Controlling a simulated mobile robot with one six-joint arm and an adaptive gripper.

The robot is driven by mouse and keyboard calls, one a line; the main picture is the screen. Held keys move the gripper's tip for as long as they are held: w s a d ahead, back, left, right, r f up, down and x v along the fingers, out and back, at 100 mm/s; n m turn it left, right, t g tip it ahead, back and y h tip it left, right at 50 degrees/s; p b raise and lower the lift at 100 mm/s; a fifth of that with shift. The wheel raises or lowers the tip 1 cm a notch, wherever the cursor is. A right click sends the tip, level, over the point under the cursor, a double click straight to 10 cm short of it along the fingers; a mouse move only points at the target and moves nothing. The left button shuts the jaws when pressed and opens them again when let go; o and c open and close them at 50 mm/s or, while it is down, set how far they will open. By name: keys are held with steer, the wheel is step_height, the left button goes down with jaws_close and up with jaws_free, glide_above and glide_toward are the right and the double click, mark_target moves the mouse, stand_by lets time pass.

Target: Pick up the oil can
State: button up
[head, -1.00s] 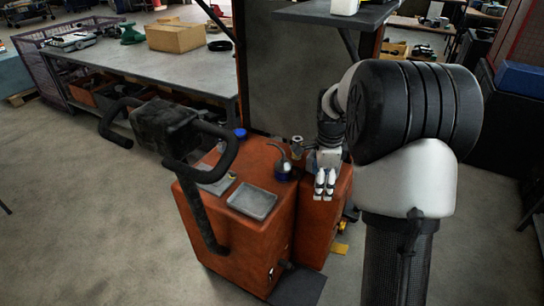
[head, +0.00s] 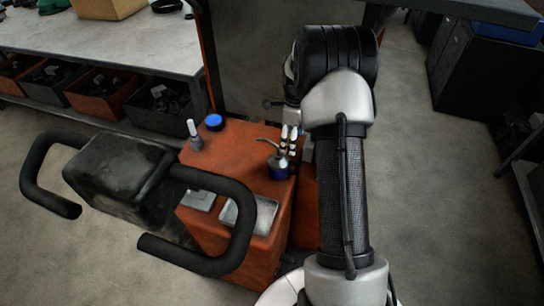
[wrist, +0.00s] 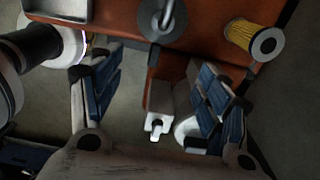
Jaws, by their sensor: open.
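My gripper (head: 288,142) is just behind and above the can in the head view, fingers apart and empty. In the wrist view my open gripper (wrist: 158,75) has a finger on each side. A round grey object with a metal stem (wrist: 165,17), probably the oil can from above, lies beyond the fingertips at top centre. Whether any finger touches the can is not clear.
A yellow filter-like cylinder (wrist: 250,40) shows in the wrist view. A workbench (head: 120,45) stands behind left.

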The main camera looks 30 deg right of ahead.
mark_target(291, 162)
steer(key=f+b, duration=0.1)
steer(key=f, duration=0.2)
steer(key=f+b, duration=0.1)
steer(key=f, duration=0.3)
steer(key=f+b, duration=0.1)
steer(key=f, duration=0.2)
steer(key=shift+s+f, duration=0.15)
steer(key=shift+s, duration=0.2)
steer(key=shift+f+b, duration=1.15)
steer(key=shift+f, duration=1.8)
steer(key=shift+c, duration=0.2)
jaws_close()
steer(key=shift+r, duration=0.1)
